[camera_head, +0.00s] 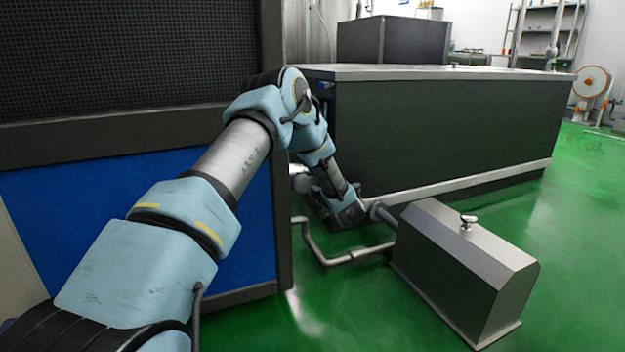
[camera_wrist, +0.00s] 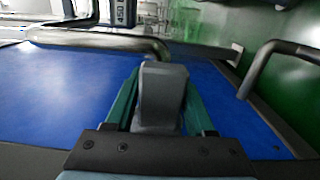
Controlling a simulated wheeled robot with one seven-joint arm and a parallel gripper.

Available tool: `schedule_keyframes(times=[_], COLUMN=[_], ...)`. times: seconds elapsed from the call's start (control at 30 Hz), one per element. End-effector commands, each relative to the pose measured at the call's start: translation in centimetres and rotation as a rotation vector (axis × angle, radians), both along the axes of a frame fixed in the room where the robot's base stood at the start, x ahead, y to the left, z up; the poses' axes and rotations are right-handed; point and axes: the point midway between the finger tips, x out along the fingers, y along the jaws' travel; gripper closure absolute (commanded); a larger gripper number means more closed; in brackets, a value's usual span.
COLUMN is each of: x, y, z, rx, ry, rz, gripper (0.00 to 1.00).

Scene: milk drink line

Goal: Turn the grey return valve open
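A grey block-shaped handle, which I take to be the grey return valve (camera_wrist: 160,95), fills the middle of the wrist view. It stands in front of a bent metal pipe (camera_wrist: 95,40). My gripper (camera_wrist: 161,88) has its two teal fingers on either side of the handle, close against its sides. The contact at the fingertips is partly covered by the handle. In the head view my arm bends down between the blue cabinet and the dark tank, and its wrist hides most of the fingers and valve.
The blue cabinet (camera_head: 140,215) stands at left, with a floor pipe (camera_head: 318,250) beside it. A metal box with a small knob (camera_head: 465,265) stands at right. The long dark tank (camera_head: 440,130) is behind. Green floor (camera_head: 580,220) is clear at far right.

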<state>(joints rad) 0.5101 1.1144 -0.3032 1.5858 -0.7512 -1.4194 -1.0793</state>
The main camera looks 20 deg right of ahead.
Motion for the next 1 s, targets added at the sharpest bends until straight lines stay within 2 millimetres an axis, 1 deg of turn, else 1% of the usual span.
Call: schedule_keyframes(times=[0.03,0.17,0.2,0.43,0.53,0.67,0.9,1.0], x=[0.0,0.1,0.1,0.0,-0.6,-2.5,-7.3,-8.9], y=[0.0,0.0,0.0,0.0,-0.1,-0.4,-1.0,-1.1], z=[0.0,0.0,0.0,0.1,0.1,0.3,0.3,0.2], rx=[0.001,0.002,0.002,0.003,0.004,0.005,0.006,0.004], ry=[0.0,-0.001,-0.001,-0.002,0.0,0.002,0.002,0.001], rz=[0.0,0.0,0.0,0.0,-0.001,-0.003,-0.003,-0.002], gripper=[0.39,0.24,0.22,0.22,0.22,0.22,0.22,0.22])
